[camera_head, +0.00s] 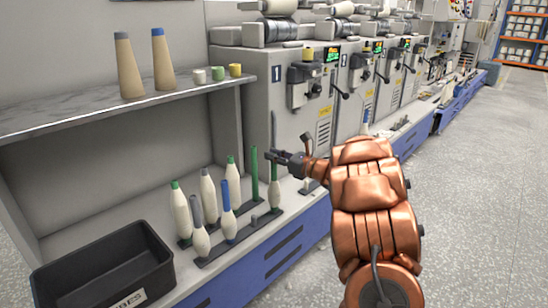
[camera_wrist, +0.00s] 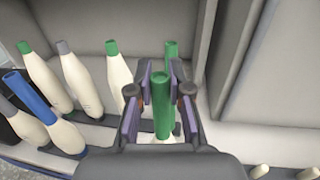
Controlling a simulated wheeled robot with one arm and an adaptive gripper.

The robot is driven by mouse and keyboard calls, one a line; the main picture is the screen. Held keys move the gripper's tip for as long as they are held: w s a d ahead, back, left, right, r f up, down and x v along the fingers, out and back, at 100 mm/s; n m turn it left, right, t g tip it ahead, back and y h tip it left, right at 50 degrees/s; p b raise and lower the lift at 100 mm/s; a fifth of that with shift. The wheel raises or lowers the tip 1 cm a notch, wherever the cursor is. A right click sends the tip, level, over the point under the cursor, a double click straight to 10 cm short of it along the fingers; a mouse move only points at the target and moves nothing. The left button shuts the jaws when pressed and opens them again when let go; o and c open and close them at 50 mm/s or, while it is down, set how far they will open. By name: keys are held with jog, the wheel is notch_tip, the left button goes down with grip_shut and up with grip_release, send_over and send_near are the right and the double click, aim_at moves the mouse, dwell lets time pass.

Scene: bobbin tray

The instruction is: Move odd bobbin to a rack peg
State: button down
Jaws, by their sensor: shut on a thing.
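My gripper (camera_head: 283,158) is shut on the top of a green-topped white bobbin (camera_head: 275,188). In the wrist view its green top (camera_wrist: 162,92) stands upright between the fingers. Its lower end is at the right end of the front rack (camera_head: 240,238); I cannot tell whether it is seated on a peg. A bare peg (camera_head: 254,220) shows to its left. The front row also holds a blue-topped bobbin (camera_head: 227,210) and a grey-topped one (camera_head: 199,230). Behind stand two green-topped bobbins (camera_head: 180,212) (camera_head: 232,173), a grey-topped bobbin (camera_head: 208,190) and a slim green tube (camera_head: 254,175).
A black bin (camera_head: 60,277) with a white label stands at the front left. A shelf (camera_head: 60,123) above holds two tan cones (camera_head: 129,68) (camera_head: 163,60) and small spools. Grey machines (camera_head: 290,90) stand behind my gripper. The floor at the right is clear.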

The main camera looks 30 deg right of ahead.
jog(key=shift+f+b, duration=0.55)
jog(key=shift+b, duration=0.15)
dwell(0.4)
jog(key=c, duration=1.4)
grip_release()
jog(key=shift+o, duration=0.2)
jog(key=shift+s, duration=0.1)
jog(key=b+v, duration=0.6)
jog(key=v, duration=0.5)
